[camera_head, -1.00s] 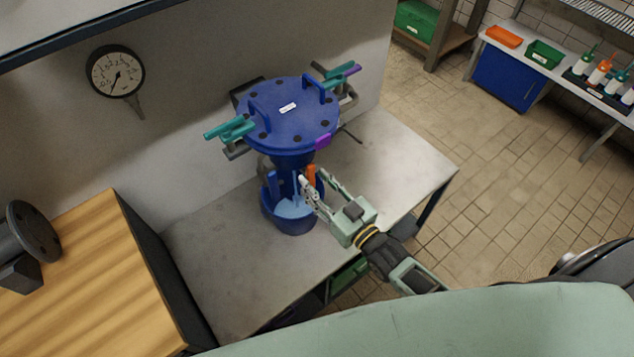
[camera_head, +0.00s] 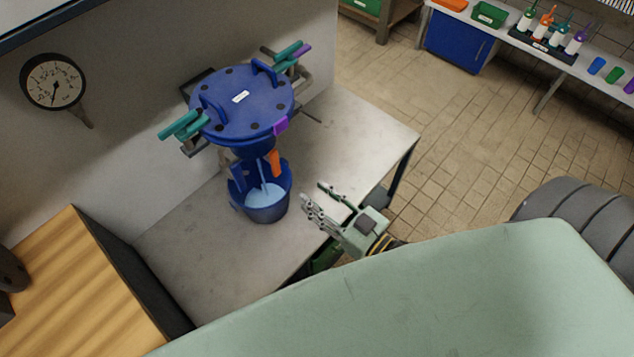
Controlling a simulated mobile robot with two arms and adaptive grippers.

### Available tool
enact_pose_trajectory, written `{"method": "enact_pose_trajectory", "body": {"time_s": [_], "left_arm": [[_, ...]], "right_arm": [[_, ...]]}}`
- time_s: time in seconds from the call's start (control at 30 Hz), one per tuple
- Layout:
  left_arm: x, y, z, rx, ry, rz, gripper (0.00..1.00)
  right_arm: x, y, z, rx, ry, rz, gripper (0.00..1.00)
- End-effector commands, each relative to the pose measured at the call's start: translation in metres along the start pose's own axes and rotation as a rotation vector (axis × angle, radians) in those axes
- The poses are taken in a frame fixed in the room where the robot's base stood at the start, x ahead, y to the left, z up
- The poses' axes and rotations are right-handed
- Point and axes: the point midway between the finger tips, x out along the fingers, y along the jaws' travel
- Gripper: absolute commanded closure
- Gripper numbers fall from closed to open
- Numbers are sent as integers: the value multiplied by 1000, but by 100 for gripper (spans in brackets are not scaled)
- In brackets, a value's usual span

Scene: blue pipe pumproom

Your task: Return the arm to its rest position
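My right gripper (camera_head: 322,200) is in the head view, over the front edge of the grey table (camera_head: 350,140). Its two fingers stand apart with nothing between them, so it is open and empty. It is apart from the blue bucket (camera_head: 265,207), which stands to its left on the table. The bucket holds light blue liquid, and a stream runs into it from the blue round-lidded vessel (camera_head: 245,105) above. An orange handle (camera_head: 274,162) shows below the vessel's lid. My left gripper is not in view.
A wooden-topped cabinet (camera_head: 85,280) stands at the left. A pressure gauge (camera_head: 53,82) is on the wall. A bench (camera_head: 520,42) with bottles, a green bin (camera_head: 489,15) and coloured cups is at the back right. The tiled floor (camera_head: 450,130) between is clear.

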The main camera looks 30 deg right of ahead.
Motion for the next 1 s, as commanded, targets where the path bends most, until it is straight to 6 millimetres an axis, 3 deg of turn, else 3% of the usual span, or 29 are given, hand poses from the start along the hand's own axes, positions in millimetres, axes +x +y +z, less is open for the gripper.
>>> {"method": "enact_pose_trajectory", "body": {"time_s": [0.3, 0.37, 0.43, 0.57, 0.67, 0.8, 0.9, 1.0], "left_arm": [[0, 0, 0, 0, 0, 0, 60], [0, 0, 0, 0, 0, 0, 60], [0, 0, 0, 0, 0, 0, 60], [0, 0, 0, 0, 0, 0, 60], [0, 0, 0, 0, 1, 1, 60], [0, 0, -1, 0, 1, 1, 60], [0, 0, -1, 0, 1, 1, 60], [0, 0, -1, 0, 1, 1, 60]], "right_arm": [[0, 0, 3, 0, -7, 2, 64], [-1, 2, 13, -1, -29, 8, 64], [-3, 5, 36, -3, -84, 21, 64], [-19, 14, 114, -3, -271, 63, 64], [-46, 16, 187, 3, -461, 95, 64], [-99, 8, 280, 23, -733, 126, 64], [-148, -8, 337, 45, -933, 135, 64], [-200, -29, 380, 69, -1124, 132, 64]]}}
